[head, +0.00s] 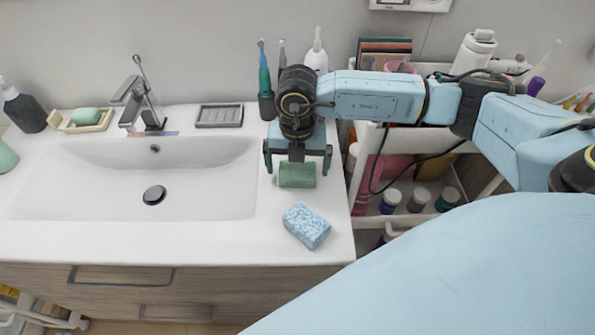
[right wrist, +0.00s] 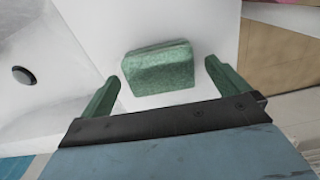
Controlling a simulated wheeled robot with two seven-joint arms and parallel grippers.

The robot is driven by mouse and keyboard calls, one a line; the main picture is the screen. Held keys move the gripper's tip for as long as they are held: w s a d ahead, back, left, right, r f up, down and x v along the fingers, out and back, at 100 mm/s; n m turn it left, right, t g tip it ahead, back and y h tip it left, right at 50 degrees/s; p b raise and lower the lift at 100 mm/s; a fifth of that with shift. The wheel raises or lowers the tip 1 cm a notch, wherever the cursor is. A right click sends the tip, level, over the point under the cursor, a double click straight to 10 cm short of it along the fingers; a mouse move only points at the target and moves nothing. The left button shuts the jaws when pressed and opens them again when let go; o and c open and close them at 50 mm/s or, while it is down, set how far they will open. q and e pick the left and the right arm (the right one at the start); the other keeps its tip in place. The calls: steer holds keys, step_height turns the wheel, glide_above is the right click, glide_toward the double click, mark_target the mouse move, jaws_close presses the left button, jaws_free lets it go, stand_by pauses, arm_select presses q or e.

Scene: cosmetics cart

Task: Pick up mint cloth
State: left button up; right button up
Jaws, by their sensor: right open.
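The mint cloth (head: 297,175) is a folded, block-like green piece on the white counter, right of the sink. It also shows in the right wrist view (right wrist: 158,70), ahead of the jaw base. My right gripper (head: 297,168) is open, with its two green fingers pointing down on either side of the cloth. In the right wrist view the fingers (right wrist: 163,74) stand left and right of the cloth, with white counter visible between each finger and it. Whether the fingertips touch the counter cannot be told. My left gripper is not in view.
A blue-and-white speckled sponge (head: 306,226) lies just in front of the cloth. The sink basin (head: 100,185) is to the left. A cup with toothbrushes (head: 266,105) and a grey soap tray (head: 219,116) stand behind. A white cart (head: 402,222) with bottles stands right of the counter.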

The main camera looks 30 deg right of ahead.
mark_target(298, 168)
steer(key=shift+f, duration=0.4)
steer(key=shift+c, duration=0.3)
steer(key=c, duration=1)
steer(key=shift+o, duration=0.2)
steer(key=shift+r, duration=0.15)
step_height(298, 168, up, 10)
